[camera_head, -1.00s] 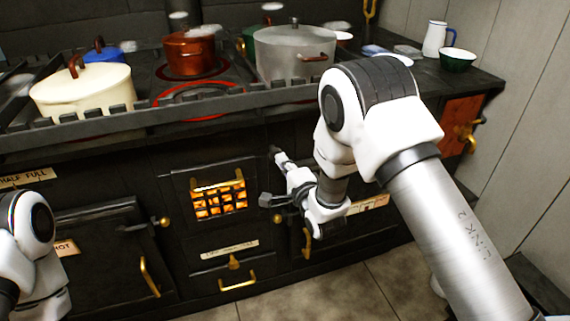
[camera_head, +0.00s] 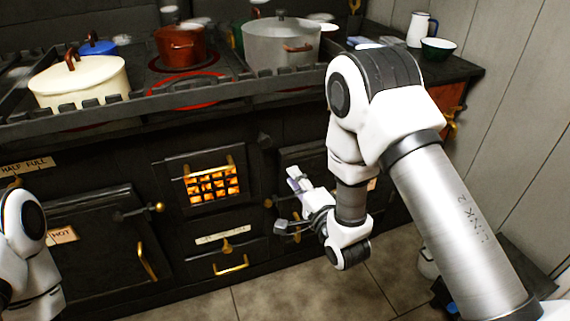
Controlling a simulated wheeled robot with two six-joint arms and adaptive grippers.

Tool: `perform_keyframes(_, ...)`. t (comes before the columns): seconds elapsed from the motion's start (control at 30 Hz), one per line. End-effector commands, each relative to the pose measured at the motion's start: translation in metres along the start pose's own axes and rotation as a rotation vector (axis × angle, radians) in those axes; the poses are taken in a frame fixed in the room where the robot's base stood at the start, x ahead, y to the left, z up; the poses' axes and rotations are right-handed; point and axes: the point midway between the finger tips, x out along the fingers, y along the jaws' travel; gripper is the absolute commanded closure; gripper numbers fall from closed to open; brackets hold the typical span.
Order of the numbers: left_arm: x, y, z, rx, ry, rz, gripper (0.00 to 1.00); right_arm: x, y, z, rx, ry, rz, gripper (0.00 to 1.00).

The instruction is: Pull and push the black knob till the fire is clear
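The fire glows orange behind a barred grate (camera_head: 213,186) in the middle of the black stove front. A small dark knob-like piece (camera_head: 264,138) sits on the stove front, up and right of the grate; it is dim, and I cannot tell how far out it stands. My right gripper (camera_head: 283,203) is in front of the stove, right of the grate and below that piece. Its fingers are spread apart and empty, and it looks clear of the knob. My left arm shows at the left edge, but its gripper is out of view.
Cream (camera_head: 78,85), copper (camera_head: 180,46) and grey (camera_head: 281,45) pots stand on the stove top behind a raised rail (camera_head: 150,108). Brass door handles (camera_head: 147,262) stick out in front. A white jug (camera_head: 419,30) and green bowl (camera_head: 438,49) stand at right. Tiled floor (camera_head: 300,290) is clear.

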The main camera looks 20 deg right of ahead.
Motion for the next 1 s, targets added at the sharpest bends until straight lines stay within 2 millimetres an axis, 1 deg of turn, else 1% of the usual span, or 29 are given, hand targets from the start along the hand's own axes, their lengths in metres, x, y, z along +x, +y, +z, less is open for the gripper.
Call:
perform_keyframes(0.03,0.000,0.000,0.000,0.000,0.000,0.000,0.60,-0.001,0.002,0.000,-0.042,0.000,0.006,0.50)
perform_keyframes(0.07,0.000,0.000,0.000,0.000,0.000,0.000,0.60,-0.001,0.004,0.000,-0.089,0.000,0.016,0.40)
perform_keyframes(0.17,0.000,0.000,0.000,0.000,0.000,0.000,0.60,0.003,0.015,-0.004,-0.354,0.003,0.071,0.38)
perform_keyframes(0.23,0.003,0.000,0.000,0.000,0.001,0.000,0.60,0.014,0.025,-0.006,-0.608,-0.005,0.115,0.38)
perform_keyframes(0.33,0.022,0.000,0.000,0.000,0.001,0.000,0.60,0.038,0.038,-0.007,-0.987,-0.022,0.149,0.38)
perform_keyframes(0.4,0.039,0.000,0.000,0.000,0.000,0.000,0.60,0.058,0.039,-0.005,-1.217,-0.027,0.150,0.38)
perform_keyframes(0.47,0.062,-0.001,0.000,0.000,0.000,0.000,0.60,0.079,0.034,0.000,-1.369,-0.012,0.126,0.38)
perform_keyframes(0.5,0.070,-0.001,0.000,0.000,0.000,0.000,0.60,0.088,0.024,0.004,-1.382,0.009,0.098,0.38)
perform_keyframes(0.53,0.073,-0.001,0.000,0.000,-0.001,0.000,0.60,0.092,0.017,0.006,-1.385,0.021,0.077,0.38)
perform_keyframes(0.63,0.076,-0.001,0.000,0.000,0.000,0.000,0.60,0.096,0.004,0.010,-1.392,0.033,0.050,0.38)
perform_keyframes(0.77,0.075,-0.001,0.000,0.000,0.001,0.000,0.60,0.109,-0.001,0.009,-1.390,0.036,0.046,0.38)
perform_keyframes(1.0,0.083,-0.001,0.000,0.000,0.000,0.000,0.60,0.155,0.001,0.006,-1.388,0.036,0.046,0.38)
